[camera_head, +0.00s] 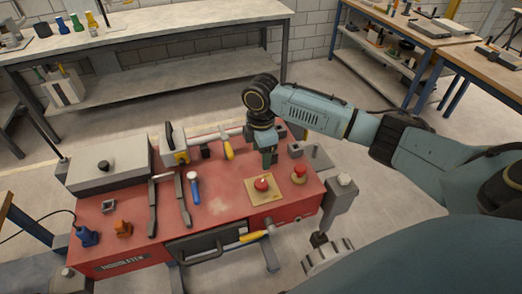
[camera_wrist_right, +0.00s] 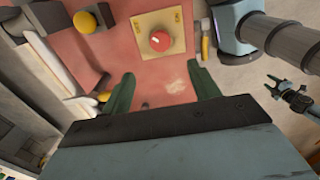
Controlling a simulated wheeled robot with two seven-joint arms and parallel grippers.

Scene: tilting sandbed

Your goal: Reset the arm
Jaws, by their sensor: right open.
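My right gripper (camera_head: 268,158) comes in from the right and points down over the back right part of the red bench (camera_head: 215,185), behind the red button. In the right wrist view the fingers of my right gripper (camera_wrist_right: 163,90) are wide apart with nothing between them. The red button (camera_head: 262,184) on its yellow plate shows beyond the fingertips in that view (camera_wrist_right: 160,41). I see no left arm or left gripper in the head view. A small claw-like part (camera_wrist_right: 288,95) shows at the right of the wrist view; I cannot tell what it belongs to.
A second red knob (camera_head: 299,172) stands right of the button. A grey box (camera_head: 108,165), dark bars and a blue-handled tool (camera_head: 195,188) lie on the bench's left half. A grey post (camera_head: 340,195) stands at its right. A workbench (camera_head: 150,28) is behind, with floor between.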

